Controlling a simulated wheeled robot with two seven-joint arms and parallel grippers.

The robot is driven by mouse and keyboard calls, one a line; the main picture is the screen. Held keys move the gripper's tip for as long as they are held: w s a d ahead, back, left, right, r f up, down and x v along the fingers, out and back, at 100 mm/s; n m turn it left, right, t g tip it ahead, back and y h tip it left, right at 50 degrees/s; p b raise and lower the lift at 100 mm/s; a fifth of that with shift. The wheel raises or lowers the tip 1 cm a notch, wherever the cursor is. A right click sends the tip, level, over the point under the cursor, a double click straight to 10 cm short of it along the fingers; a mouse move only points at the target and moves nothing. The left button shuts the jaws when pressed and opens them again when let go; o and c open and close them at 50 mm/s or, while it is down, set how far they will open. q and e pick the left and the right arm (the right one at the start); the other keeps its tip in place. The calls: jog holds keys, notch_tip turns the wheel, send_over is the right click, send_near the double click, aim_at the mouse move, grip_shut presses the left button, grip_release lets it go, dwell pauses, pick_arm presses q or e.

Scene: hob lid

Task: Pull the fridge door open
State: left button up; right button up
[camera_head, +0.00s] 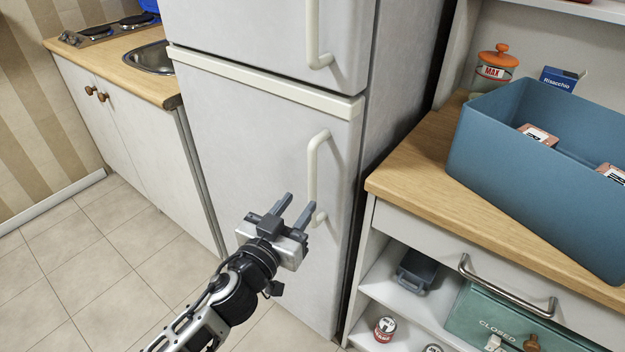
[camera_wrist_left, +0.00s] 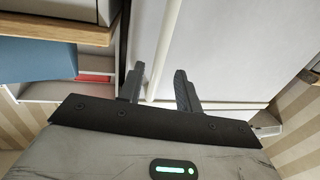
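The white fridge (camera_head: 235,130) stands at the centre of the head view, with an upper and a lower door, both closed. The lower door has a pale vertical handle (camera_head: 313,170); the upper door has its own handle (camera_head: 313,35). My left gripper (camera_head: 293,207) is open in front of the lower door, close to the lower end of its handle. In the left wrist view the handle bar (camera_wrist_left: 167,45) runs between the open fingers of my left gripper (camera_wrist_left: 159,72). I cannot tell whether they touch it. My right gripper is not in view.
A wooden counter (camera_head: 410,175) with a blue bin (camera_head: 530,185) stands to the right. Below are a drawer handle (camera_head: 505,288), open shelves with a can (camera_head: 385,329) and a green box (camera_head: 500,318). A sink cabinet (camera_head: 140,140) stands left. Tiled floor is clear at lower left.

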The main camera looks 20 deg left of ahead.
aim_at(311, 188)
pick_arm(q)
jog(key=w, duration=0.5)
jog(key=w+d, duration=0.1)
jog(key=w, duration=0.1)
jog(key=shift+w, duration=0.15)
grip_shut()
